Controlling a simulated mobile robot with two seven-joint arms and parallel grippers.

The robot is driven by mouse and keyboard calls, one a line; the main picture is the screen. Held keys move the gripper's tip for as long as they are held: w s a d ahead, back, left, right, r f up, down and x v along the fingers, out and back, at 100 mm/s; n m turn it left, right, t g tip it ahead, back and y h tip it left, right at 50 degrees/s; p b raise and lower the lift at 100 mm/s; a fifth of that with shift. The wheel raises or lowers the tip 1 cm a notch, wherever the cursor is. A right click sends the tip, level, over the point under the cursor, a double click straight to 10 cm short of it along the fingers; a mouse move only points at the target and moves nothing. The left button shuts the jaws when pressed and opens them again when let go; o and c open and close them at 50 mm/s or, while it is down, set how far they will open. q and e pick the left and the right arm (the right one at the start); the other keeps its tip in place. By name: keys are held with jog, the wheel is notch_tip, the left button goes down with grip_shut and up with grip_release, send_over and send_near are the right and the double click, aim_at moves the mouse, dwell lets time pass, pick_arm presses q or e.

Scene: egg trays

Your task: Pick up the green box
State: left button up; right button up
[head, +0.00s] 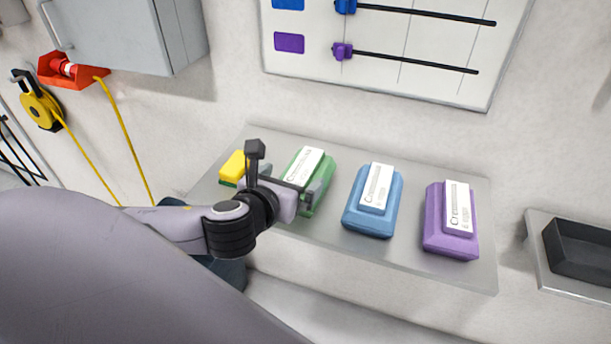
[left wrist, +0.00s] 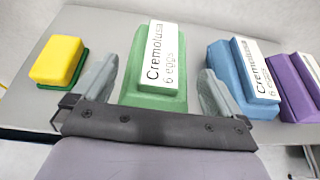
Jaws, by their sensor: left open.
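The green box (head: 323,190), an egg carton with a white label, stands on the grey shelf between a yellow sponge-like block and a blue box. My left gripper (head: 290,183) is open at its near side and partly covers it in the head view. In the left wrist view the green box (left wrist: 153,98) shows between the two fingers of the gripper (left wrist: 154,88), one finger on each side. I cannot tell whether the fingers touch it. The right gripper is in neither view.
The blue box (head: 372,213) and purple box (head: 450,235) stand to the right on the shelf (head: 405,250). The yellow block (head: 233,165) lies to the left on a green base. A black tray (head: 580,252) is at far right. A slider board (head: 390,60) hangs above.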

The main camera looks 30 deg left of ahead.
aim_at(301, 170)
pick_arm(q)
jog(key=shift+x, duration=2.75)
jog(key=shift+d, duration=0.1)
jog(key=c, duration=0.7)
jog(key=shift+r, duration=0.1)
jog(key=c, duration=0.4)
